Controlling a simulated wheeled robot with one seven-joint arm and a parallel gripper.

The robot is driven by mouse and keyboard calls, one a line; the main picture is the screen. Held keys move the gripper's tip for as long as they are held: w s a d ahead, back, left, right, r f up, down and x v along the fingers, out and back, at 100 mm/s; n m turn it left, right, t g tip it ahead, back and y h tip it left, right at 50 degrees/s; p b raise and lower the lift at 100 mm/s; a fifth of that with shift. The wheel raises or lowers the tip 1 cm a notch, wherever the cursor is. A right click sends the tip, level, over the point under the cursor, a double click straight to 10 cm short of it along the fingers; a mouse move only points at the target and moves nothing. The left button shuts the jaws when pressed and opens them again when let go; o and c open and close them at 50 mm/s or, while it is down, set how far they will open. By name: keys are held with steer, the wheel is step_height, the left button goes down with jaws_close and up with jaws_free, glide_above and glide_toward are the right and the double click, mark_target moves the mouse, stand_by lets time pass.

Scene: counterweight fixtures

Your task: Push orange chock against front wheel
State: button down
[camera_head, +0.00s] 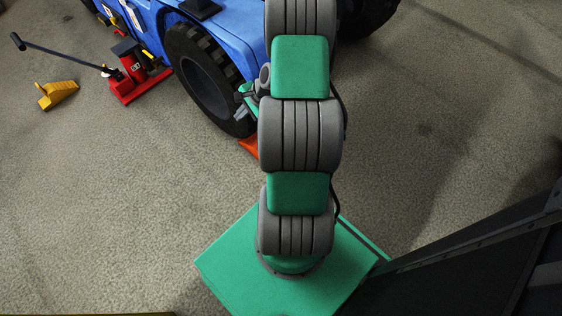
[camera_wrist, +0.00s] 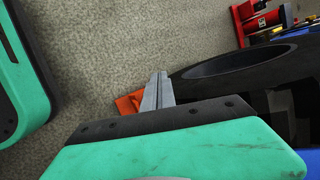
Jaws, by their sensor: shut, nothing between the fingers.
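The orange chock (camera_head: 249,147) lies on the floor by the wheel, mostly hidden behind my arm in the head view. In the wrist view, part of the orange chock (camera_wrist: 127,104) shows beside my fingers. The black front wheel (camera_head: 199,72) belongs to the blue vehicle (camera_head: 228,32); its tyre (camera_wrist: 232,68) fills the right of the wrist view. My gripper (camera_head: 241,113) is partly hidden by my arm, close to the tyre. In the wrist view, my gripper (camera_wrist: 161,78) is shut and empty, its fingers overlapping the chock. Contact with the chock, or between chock and tyre, cannot be told.
A red jack (camera_head: 133,84) with a long dark handle (camera_head: 58,53) stands left of the wheel. A yellow chock (camera_head: 57,94) lies farther left. The carpet-like floor (camera_head: 120,190) is clear at the lower left. A dark structure (camera_head: 470,270) is at the lower right.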

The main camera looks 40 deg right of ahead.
steer(key=s+d+f+m+t+h+b, duration=0.1)
steer(key=s+d+f+m+t+b, duration=0.15)
steer(key=f+m, duration=0.55)
steer(key=s+d+f+m+t+h+b, duration=0.1)
steer(key=s+d+f+m+b, duration=0.2)
steer(key=f, duration=0.8)
steer(key=s+d+f+m+t+h+b, duration=0.15)
steer(key=s+d+f+m, duration=0.35)
steer(key=f, duration=0.5)
steer(key=shift+m+y, duration=0.35)
steer(key=shift+m, duration=0.15)
steer(key=b+x, duration=0.1)
steer(key=x, duration=0.1)
steer(key=b+x, duration=0.1)
steer(key=x, duration=0.1)
steer(key=r+b+x, duration=0.1)
steer(key=x, duration=0.2)
steer(key=shift+w+a, duration=0.15)
steer(key=shift+w, duration=0.25)
steer(key=shift+f, duration=0.1)
steer(key=p+v, duration=0.2)
steer(key=v, duration=0.4)
steer(key=shift+s+f, duration=0.25)
steer(key=shift+s, duration=0.3)
